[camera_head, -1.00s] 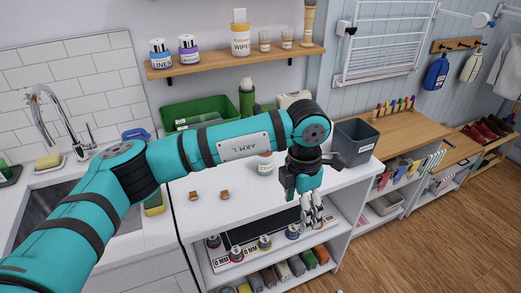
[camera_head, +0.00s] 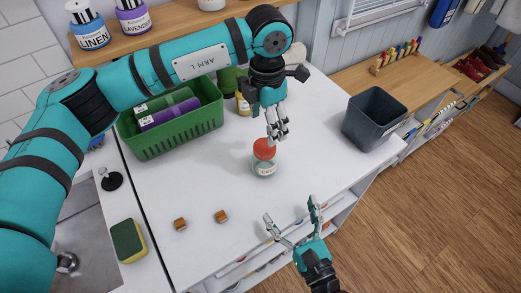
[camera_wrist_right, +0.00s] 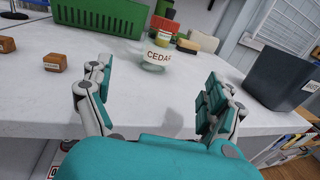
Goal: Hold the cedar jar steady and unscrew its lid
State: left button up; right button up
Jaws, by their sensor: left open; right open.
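The cedar jar (camera_head: 264,170) stands upright on the white counter, with a label on its clear body and an orange-red lid (camera_head: 264,149) on top. It also shows in the right wrist view (camera_wrist_right: 156,57), beyond my right fingers. My left gripper (camera_head: 277,132) is open and points down at the lid, its fingertips just above or beside it; I cannot tell if they touch. My right gripper (camera_head: 291,209) is open and empty near the counter's front edge, short of the jar. Its spread fingers (camera_wrist_right: 155,78) frame the jar in the right wrist view.
A green basket (camera_head: 178,143) stands behind on the left and a dark grey bin (camera_head: 352,124) on the right. Two small wooden blocks (camera_head: 180,224) (camera_head: 221,216) lie left of the jar. A sponge (camera_head: 123,241) is by the sink. The counter around the jar is clear.

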aim_at(269, 166)
jog(key=x, duration=1.7)
jog(key=shift+r, duration=0.1)
jog(key=shift+s, duration=0.1)
